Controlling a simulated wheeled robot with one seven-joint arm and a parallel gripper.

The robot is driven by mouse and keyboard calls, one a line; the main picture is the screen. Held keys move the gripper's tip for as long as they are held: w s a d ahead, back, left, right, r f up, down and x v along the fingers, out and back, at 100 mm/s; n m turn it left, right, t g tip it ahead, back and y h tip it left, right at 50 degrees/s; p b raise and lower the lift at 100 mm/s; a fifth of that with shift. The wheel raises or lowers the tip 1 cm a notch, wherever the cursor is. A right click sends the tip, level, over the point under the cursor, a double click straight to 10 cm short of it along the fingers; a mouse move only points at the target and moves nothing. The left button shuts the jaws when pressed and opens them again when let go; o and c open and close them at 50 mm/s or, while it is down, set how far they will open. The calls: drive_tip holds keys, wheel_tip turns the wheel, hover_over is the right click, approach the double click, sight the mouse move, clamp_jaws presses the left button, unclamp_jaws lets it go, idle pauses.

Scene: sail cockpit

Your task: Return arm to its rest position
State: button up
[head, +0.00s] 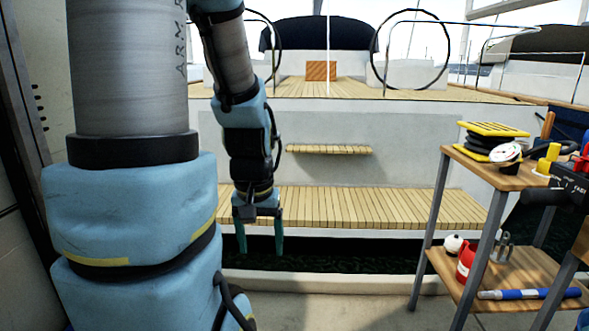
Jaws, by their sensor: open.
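My arm (232,60) shows in the head view, left of centre, with its forearm hanging downward. My gripper (260,240) points straight down at the arm's end. Its two teal fingers are apart with nothing between them. Behind the fingers are the slatted wooden step and the dark gap below it. The gripper looks clear of everything around it.
A wooden cart (480,171) stands at the right, with a yellow and black stack (493,138) on top. Its lower shelf holds a red item (466,262) and a blue and white tube (528,294). A slatted step (370,207) and boat deck lie ahead. Floor between arm and cart is clear.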

wheel_tip(320, 180, up, 20)
drive_tip(key=p, duration=1.8)
drive_tip(key=shift+r+p, duration=0.2)
drive_tip(key=shift+p, duration=0.2)
drive_tip(key=shift+c, duration=0.2)
